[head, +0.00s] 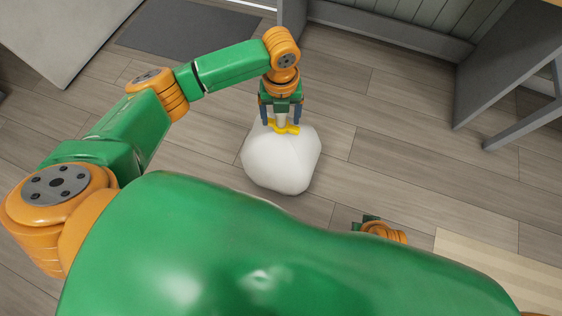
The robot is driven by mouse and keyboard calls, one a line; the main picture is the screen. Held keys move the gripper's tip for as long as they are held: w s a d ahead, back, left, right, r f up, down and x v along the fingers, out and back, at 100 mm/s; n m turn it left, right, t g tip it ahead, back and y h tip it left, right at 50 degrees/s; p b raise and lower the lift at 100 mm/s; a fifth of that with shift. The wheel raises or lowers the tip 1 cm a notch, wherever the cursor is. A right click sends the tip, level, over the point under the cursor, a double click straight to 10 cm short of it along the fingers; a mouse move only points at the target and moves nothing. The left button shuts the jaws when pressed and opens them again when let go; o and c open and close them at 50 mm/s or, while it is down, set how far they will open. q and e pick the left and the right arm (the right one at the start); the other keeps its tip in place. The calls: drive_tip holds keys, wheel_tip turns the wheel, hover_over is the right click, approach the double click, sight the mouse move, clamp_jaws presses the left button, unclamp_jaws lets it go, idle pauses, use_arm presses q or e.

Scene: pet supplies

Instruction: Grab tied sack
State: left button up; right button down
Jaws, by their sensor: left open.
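The tied sack (280,163) is a white, rounded bag with a yellow tie (286,129) at its top. It sits on the wooden floor in the middle of the head view. My left gripper (282,118) is right above the sack and points down. Its two blue-grey fingers are open, one on each side of the sack's neck, just above the yellow tie. I cannot tell whether the fingers touch the neck. Of my right arm only a small green and orange part shows at the lower right, behind my own green body; its fingers are hidden.
A dark grey mat (180,28) lies on the floor at the upper left, beside a light cabinet (55,35). A grey wooden bench or table frame (505,75) stands at the upper right. A beige rug (495,262) lies at the lower right. The floor around the sack is clear.

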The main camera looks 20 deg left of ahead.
use_arm(q)
clamp_jaws()
drive_tip(key=shift+r, duration=0.1)
idle(1.3)
